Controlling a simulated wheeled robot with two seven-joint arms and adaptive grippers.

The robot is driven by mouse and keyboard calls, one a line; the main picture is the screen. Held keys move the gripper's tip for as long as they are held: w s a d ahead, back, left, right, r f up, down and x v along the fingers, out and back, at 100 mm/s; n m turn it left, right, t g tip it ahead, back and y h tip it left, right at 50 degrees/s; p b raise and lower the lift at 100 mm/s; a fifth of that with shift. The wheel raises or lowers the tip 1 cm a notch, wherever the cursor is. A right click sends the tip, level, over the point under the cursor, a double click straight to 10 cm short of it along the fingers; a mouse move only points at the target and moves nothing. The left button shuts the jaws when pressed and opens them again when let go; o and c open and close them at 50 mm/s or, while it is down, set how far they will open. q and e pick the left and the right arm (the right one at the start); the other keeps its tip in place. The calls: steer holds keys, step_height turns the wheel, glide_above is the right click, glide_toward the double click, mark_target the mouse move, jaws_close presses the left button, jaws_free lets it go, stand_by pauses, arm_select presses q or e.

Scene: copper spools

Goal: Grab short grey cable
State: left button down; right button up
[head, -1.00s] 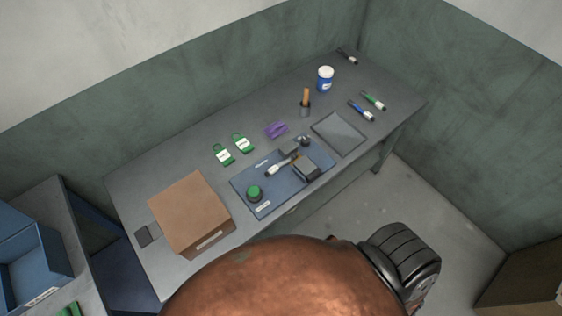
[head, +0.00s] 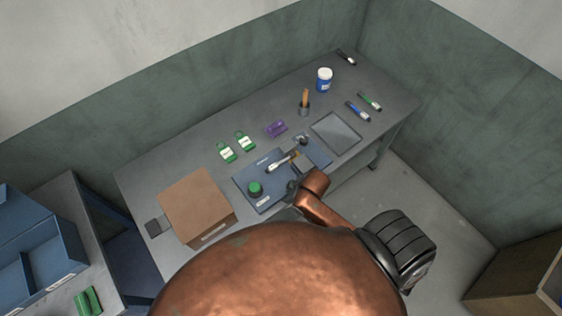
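A small pale, label-like piece with a darker end (head: 279,166) lies on the blue mat (head: 245,181); it may be the short grey cable, but it is too small to be sure. My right arm reaches in from below, and the small dark gripper (head: 294,188) at its end is over the mat's front edge, just below that piece and apart from it in the picture. Its fingers are too small and dark to show whether they are open or shut. My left gripper is not in view.
A green round knob (head: 255,188) and a grey block (head: 303,163) are on the mat. A cardboard box (head: 197,205) stands left. Green tags (head: 227,152), a purple item (head: 276,128), a grey plate (head: 336,133) and a blue-white tub (head: 324,80) lie around it.

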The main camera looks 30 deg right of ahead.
steer(key=w+n, duration=0.2)
steer(key=w+a+r+n, duration=0.1)
steer(key=w+n, duration=0.1)
steer(key=w+a+r+n, duration=0.1)
steer(key=w+n, duration=0.1)
steer(key=w, duration=0.1)
steer(key=shift+a+r+y, duration=0.15)
steer(key=shift+a+y, duration=0.1)
steer(key=shift+y, duration=0.05)
steer(key=w+d+n, duration=0.1)
steer(key=w+r+n, duration=0.1)
steer(key=w+d+n+g, duration=0.1)
steer(key=shift+w+d+r+n+h, duration=0.35)
steer(key=shift+w+r+n+h, duration=0.05)
steer(key=n+h, duration=0.1)
steer(key=n, duration=0.1)
glide_toward(281, 162)
steer(key=a, duration=0.2)
steer(key=shift+w+d+f+g+p, duration=0.35)
steer(key=shift+w+f+g, duration=0.2)
steer(key=shift+f, duration=0.25)
steer(key=f, duration=0.2)
steer(key=w+f, duration=0.1)
steer(key=f, duration=0.1)
steer(key=d+f, duration=0.1)
steer(key=f, duration=0.1)
steer(key=shift+w+f, duration=0.3)
steer(key=shift+f, duration=0.05)
jaws_close()
